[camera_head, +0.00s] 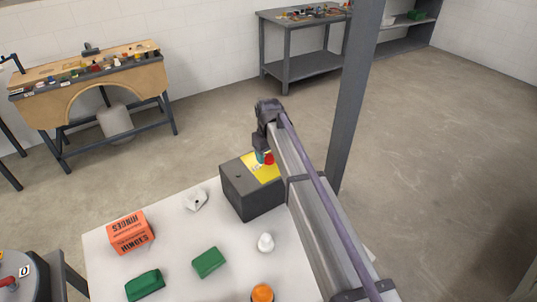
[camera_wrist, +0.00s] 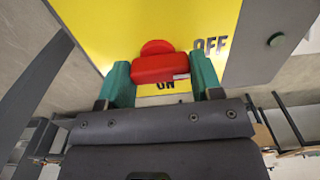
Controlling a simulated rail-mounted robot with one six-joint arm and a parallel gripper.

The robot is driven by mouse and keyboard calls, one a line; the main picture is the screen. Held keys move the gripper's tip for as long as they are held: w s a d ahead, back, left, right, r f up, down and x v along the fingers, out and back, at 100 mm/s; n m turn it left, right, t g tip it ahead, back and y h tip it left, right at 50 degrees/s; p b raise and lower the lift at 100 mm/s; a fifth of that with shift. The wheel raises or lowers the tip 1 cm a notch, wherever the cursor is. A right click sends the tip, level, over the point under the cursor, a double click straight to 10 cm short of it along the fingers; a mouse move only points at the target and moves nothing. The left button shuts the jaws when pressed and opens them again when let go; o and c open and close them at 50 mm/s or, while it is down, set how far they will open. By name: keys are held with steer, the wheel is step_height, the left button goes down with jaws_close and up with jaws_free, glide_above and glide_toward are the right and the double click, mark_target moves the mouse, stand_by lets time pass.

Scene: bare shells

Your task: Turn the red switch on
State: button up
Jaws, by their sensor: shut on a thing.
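The red switch (camera_wrist: 160,68) sits on a yellow panel (camera_wrist: 110,25) marked ON and OFF in the wrist view. The ON label lies just below the red handle, and OFF is to its right. In the head view the yellow panel (camera_head: 266,170) is on top of a dark grey box (camera_head: 243,188) on the white table. My gripper (camera_wrist: 163,78) has its green fingers on both sides of the red handle, shut on it. In the head view my gripper (camera_head: 264,157) is over the panel, and my arm hides part of the box.
On the white table (camera_head: 185,240) are an orange hinges box (camera_head: 130,232), green blocks (camera_head: 208,262) (camera_head: 145,285), a white piece (camera_head: 196,200), a white knob-like item (camera_head: 265,243) and an orange-topped item (camera_head: 262,293). A dark post (camera_head: 355,100) rises behind my arm.

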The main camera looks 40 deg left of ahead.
steer(key=shift+m, duration=0.4)
steer(key=m, duration=1.3)
steer(key=shift+w, duration=0.1)
steer(key=m, duration=0.4)
stand_by(0.4)
steer(key=o, duration=0.9)
